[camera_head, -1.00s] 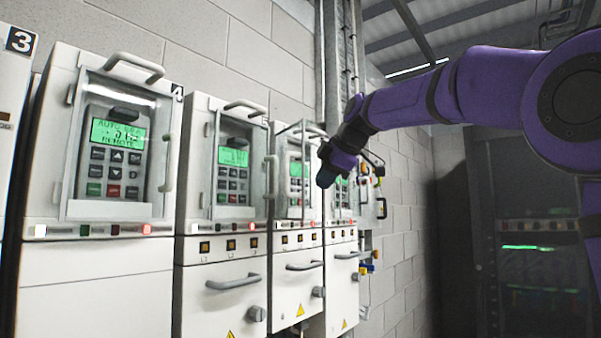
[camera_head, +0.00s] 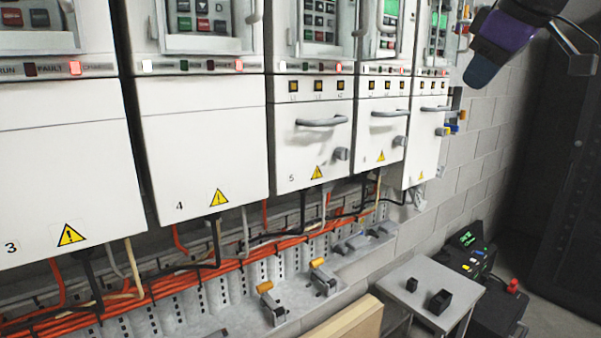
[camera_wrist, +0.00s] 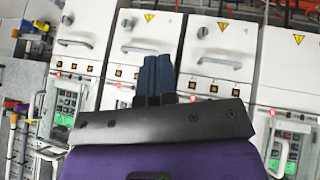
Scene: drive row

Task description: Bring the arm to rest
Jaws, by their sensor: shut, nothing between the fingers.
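My gripper (camera_wrist: 155,78) shows in the wrist view with its two dark blue fingers side by side, shut and empty. In the head view my purple wrist and gripper (camera_head: 480,75) hang at the upper right, in front of the wall beside the last cabinet. The gripper looks apart from the cabinets, though the exact gap is hard to tell. The rest of my arm is mostly out of the head view.
A row of white drive cabinets (camera_head: 200,140) runs along the left and middle. Orange cables (camera_head: 230,262) lie in a tray below. A small grey table (camera_head: 412,297) with two black blocks stands at the lower right, near black equipment (camera_head: 470,258). A dark rack (camera_head: 570,200) stands far right.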

